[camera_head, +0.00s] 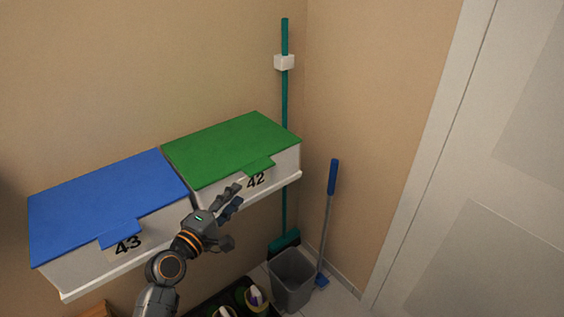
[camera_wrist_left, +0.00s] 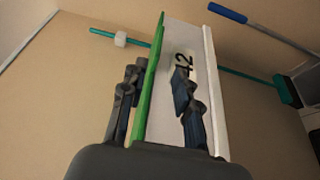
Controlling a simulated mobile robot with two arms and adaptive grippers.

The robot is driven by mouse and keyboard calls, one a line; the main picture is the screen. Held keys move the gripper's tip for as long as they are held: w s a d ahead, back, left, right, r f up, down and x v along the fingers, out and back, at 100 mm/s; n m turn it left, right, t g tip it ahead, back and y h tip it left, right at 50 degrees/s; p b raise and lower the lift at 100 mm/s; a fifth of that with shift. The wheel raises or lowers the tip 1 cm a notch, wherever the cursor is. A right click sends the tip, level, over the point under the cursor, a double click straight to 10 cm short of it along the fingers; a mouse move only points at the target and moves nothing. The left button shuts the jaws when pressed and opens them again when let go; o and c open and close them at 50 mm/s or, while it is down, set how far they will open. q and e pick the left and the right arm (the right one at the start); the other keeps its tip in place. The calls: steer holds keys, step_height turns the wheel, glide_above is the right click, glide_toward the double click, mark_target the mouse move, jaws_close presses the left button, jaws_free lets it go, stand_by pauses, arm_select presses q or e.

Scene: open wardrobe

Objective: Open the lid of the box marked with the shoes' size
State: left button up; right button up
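A box with a green lid (camera_head: 230,148) and the number 42 on its white front stands on a white shelf. A box with a blue lid (camera_head: 110,205) and the number 43 stands to its left. Both lids are shut, each with a tab at the front. My left gripper (camera_head: 234,217) is open in front of the 42 box, left of its tab. In the left wrist view, its spread fingers (camera_wrist_left: 156,82) lie to either side of the green lid's edge (camera_wrist_left: 151,75); contact cannot be told. My right gripper is not in view.
A grey bin (camera_head: 291,280), a green broom (camera_head: 285,215) and a blue-handled tool (camera_head: 332,185) stand right of the shelf. A white door (camera_head: 500,170) is at the right.

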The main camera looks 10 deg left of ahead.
mark_target(255, 174)
arm_select(q)
steer(key=p+x, duration=0.2)
steer(key=x, duration=1)
steer(key=shift+r, duration=0.15)
steer(key=shift+w+d, duration=0.1)
steer(key=shift+w, duration=0.45)
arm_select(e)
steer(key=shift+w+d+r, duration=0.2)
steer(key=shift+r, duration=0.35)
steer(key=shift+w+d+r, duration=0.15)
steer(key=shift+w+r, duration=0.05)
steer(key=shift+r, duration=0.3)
arm_select(q)
jaws_close()
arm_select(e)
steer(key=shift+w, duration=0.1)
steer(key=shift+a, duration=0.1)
